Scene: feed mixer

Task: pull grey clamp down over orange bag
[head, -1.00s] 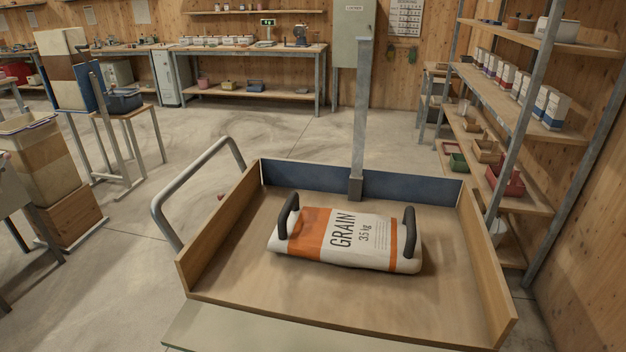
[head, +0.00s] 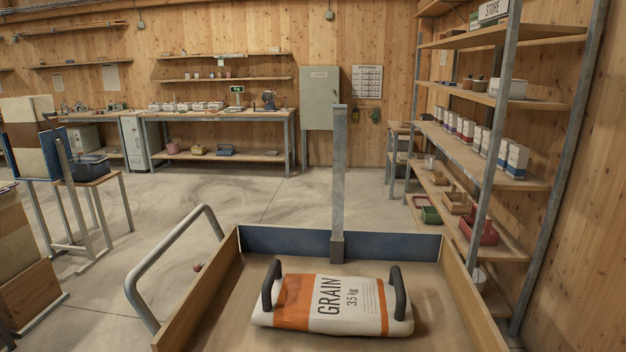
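The orange and white grain bag (head: 318,304) lies flat in an open wooden tray-like cart (head: 230,301). A black loop handle stands at its left end (head: 271,285) and another at its right end (head: 399,294). A grey upright post (head: 339,185) rises behind the bag from the cart's blue back board (head: 285,240). I cannot tell whether a grey clamp is on this post; no separate clamp shows over the bag. Neither of my grippers is in view.
A bent grey tube handle (head: 175,262) stands left of the cart. Metal shelving (head: 480,140) with boxes and bins is close on the right. Open floor lies between.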

